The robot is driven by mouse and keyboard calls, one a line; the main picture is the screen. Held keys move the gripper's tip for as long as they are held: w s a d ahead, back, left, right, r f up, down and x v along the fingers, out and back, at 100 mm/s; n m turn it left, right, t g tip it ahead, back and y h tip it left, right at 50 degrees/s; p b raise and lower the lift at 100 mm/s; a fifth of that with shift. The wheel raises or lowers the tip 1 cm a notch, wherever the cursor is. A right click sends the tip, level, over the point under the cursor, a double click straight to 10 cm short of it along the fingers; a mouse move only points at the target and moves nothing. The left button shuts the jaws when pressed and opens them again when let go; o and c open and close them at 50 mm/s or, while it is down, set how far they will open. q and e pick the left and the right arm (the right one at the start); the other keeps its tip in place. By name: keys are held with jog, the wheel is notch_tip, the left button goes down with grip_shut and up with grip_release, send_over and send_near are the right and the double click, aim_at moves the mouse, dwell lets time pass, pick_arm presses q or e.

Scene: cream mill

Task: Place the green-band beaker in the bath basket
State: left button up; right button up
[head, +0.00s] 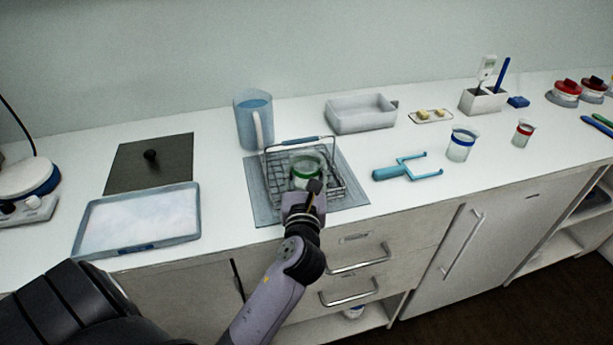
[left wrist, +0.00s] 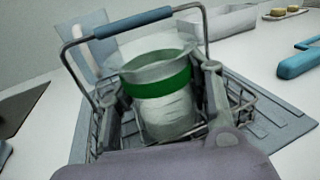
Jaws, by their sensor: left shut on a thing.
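The green-band beaker (head: 306,172) is a clear glass with a green ring, and it is upright within the outline of the wire bath basket (head: 335,187). In the left wrist view the beaker (left wrist: 160,92) stands between the two fingers of my left gripper (left wrist: 165,110), which is shut on it. The basket's blue-gripped handle (left wrist: 118,26) arches up behind the beaker. In the head view my left gripper (head: 304,190) reaches in from the front and hides the basket's near side. I cannot tell whether the beaker's base touches the basket floor. My right gripper is not in view.
The basket stands on a grey mat (head: 262,205). A blue pitcher (head: 246,124) is behind it, a blue forked tool (head: 390,173) to its right, and a white-filled tray (head: 140,222) to its left. Blue-band (head: 461,144) and red-band (head: 523,134) beakers stand farther right.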

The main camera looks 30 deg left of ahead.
pick_arm(q)
jog(key=shift+f, duration=0.25)
jog(key=o, duration=1.2)
jog(key=shift+s+d, duration=0.1)
jog(key=b+v, duration=0.1)
jog(key=v, duration=0.9)
jog(key=shift+s+d+b, duration=0.1)
jog(key=shift+s+b, duration=0.2)
jog(key=shift+s+d+r, duration=0.1)
jog(key=shift+s+d, duration=0.2)
jog(key=shift+s, duration=0.2)
